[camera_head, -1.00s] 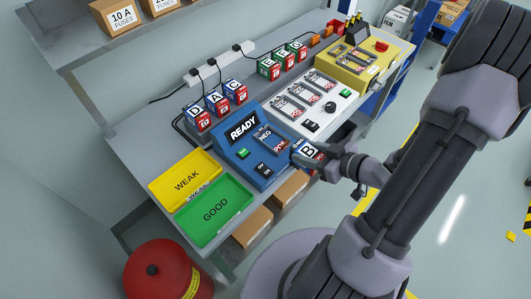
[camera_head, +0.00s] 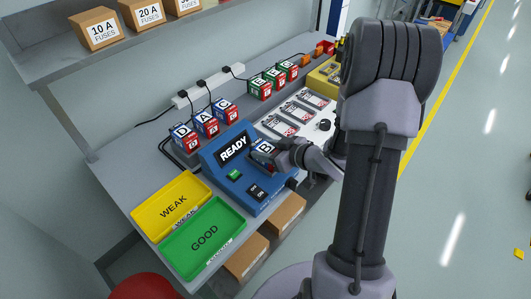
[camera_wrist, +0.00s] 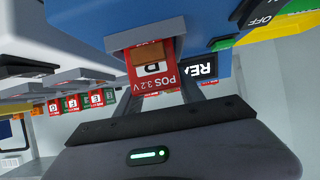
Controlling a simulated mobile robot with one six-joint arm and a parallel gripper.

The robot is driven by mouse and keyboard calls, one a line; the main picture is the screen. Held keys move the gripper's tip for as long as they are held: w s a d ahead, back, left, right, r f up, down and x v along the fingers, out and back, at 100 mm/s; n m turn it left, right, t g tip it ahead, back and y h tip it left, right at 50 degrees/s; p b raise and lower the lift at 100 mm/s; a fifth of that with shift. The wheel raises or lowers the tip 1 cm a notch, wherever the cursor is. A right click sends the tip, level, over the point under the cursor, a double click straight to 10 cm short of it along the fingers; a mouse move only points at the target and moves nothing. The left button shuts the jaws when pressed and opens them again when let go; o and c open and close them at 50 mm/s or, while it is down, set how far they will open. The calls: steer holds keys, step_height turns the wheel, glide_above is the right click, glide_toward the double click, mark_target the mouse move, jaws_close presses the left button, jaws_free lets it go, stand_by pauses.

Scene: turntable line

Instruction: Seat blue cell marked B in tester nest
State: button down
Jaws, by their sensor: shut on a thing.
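The cell marked B (camera_head: 264,148) is at the blue tester (camera_head: 212,160), beside its READY screen (camera_head: 234,148). My gripper (camera_head: 278,154) is shut on it from the right. In the wrist view the cell's red end (camera_wrist: 168,75), printed POS 3.2 V, shows between my fingers. It is against or just in front of a grey part of the tester (camera_wrist: 120,42). The nest's NEG and POS marks are hidden behind the cell and gripper in the head view. I cannot tell whether the cell touches the nest floor.
Cells D, A and C (camera_head: 206,124) stand behind the tester. A yellow WEAK tray (camera_head: 150,228) and green GOOD tray (camera_head: 172,253) lie to the left. A white charger (camera_head: 268,124) stands to the right, with several more cells (camera_head: 268,82) behind it.

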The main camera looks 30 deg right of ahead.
steer(key=shift+r, duration=0.15)
steer(key=shift+f, duration=0.2)
steer(key=c, duration=0.7)
jaws_free()
steer(key=shift+r, duration=0.1)
